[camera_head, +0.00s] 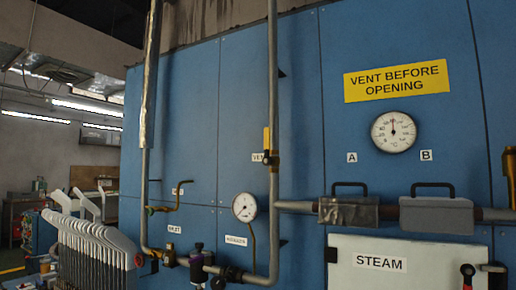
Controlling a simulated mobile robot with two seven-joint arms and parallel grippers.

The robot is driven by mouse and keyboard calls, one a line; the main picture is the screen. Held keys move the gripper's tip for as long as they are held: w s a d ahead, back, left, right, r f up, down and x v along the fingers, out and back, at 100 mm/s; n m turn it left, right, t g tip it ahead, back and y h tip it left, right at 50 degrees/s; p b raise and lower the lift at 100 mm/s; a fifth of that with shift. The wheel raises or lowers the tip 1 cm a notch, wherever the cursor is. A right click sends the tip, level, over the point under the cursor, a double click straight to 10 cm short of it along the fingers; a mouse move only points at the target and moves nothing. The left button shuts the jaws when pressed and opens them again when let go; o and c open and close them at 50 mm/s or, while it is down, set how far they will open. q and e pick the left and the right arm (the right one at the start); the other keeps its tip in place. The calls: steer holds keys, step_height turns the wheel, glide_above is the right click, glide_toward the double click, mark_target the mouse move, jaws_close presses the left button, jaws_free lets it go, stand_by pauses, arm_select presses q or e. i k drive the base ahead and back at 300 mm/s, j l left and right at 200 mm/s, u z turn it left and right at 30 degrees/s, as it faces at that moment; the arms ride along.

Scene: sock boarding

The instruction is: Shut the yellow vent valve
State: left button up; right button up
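The yellow vent valve handle (267,138) stands upright, along the vertical grey pipe (273,70) in the middle of the blue panel. Its dark and brass body (271,158) sits on the pipe just below the handle. A small white label (257,157) beside it is partly covered by the valve and pipe, with only its first letters showing. Neither of my grippers is in view.
A yellow sign (396,81) reads "VENT BEFORE OPENING", above a round dial (394,132). A smaller gauge (244,207) sits below left of the valve. Pale upright boards (95,250) stand lower left.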

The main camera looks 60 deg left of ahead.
mark_target(267, 160)
steer(key=u, duration=1.75)
steer(key=i+j, duration=0.15)
steer(key=j, duration=0.25)
steer(key=i+j, duration=0.1)
steer(key=j, duration=0.25)
steer(key=i+j+u, duration=0.1)
steer(key=j, duration=0.3)
steer(key=i+j, duration=0.2)
steer(key=j, duration=0.2)
steer(key=i+j, duration=0.15)
steer(key=j, duration=0.2)
